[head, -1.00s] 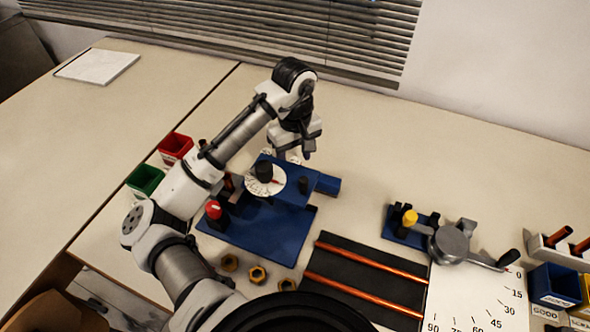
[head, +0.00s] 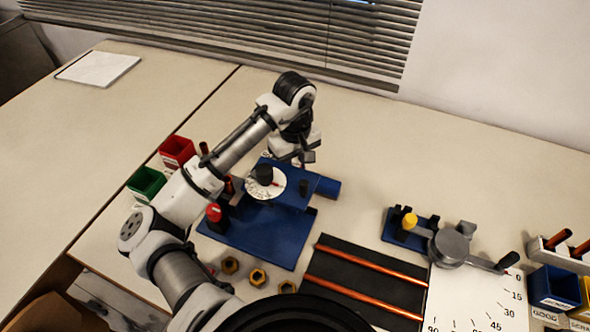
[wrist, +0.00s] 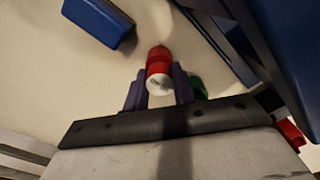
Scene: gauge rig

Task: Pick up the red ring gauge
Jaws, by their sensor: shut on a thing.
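In the wrist view, a short red cylindrical piece with a silver-grey end face, which looks like the red ring gauge (wrist: 159,66), sits between the fingers of my gripper (wrist: 160,88). The fingers are shut on it, one on each side. A green piece (wrist: 197,88) shows just right of the right finger, partly hidden by it. In the head view, my gripper (head: 302,157) is low behind the blue fixture with the white dial. The red piece cannot be made out there, and I cannot tell whether it touches the table.
The blue fixture (head: 258,230) with a white dial (head: 265,184) and red knob stands close in front of my gripper. Red (head: 177,150) and green (head: 146,183) bins are at left. Several brass nuts (head: 257,277) lie in front. The table behind the gripper is clear.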

